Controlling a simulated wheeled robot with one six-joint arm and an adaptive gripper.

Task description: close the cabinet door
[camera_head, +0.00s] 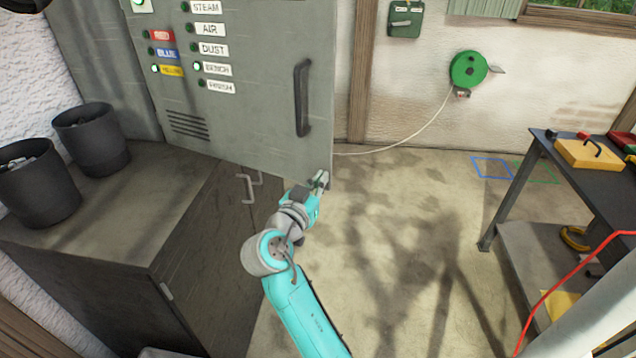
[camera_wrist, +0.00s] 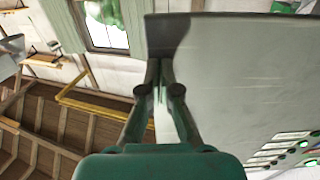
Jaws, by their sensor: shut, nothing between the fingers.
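The cabinet door (camera_head: 250,95) is a grey metal panel with small lamps, labels, a vent and a dark upright handle (camera_head: 303,98). It appears to stand open, reaching out to the right from the grey cabinet body (camera_head: 105,45); its exact angle is hard to tell. My gripper (camera_head: 321,178) is shut and empty at the door's lower right corner, well below the handle. In the wrist view my gripper (camera_wrist: 160,66) points at the door's edge, with the door face (camera_wrist: 240,75) filling the right side. Whether the fingers touch it, I cannot tell.
A low dark cupboard (camera_head: 115,215) with two black bins (camera_head: 90,138) stands at the left. A dark workbench (camera_head: 560,172) with a yellow box (camera_head: 588,154) is at the right. A green hose reel (camera_head: 467,70) hangs on the back wall. Open floor (camera_head: 410,240) lies between.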

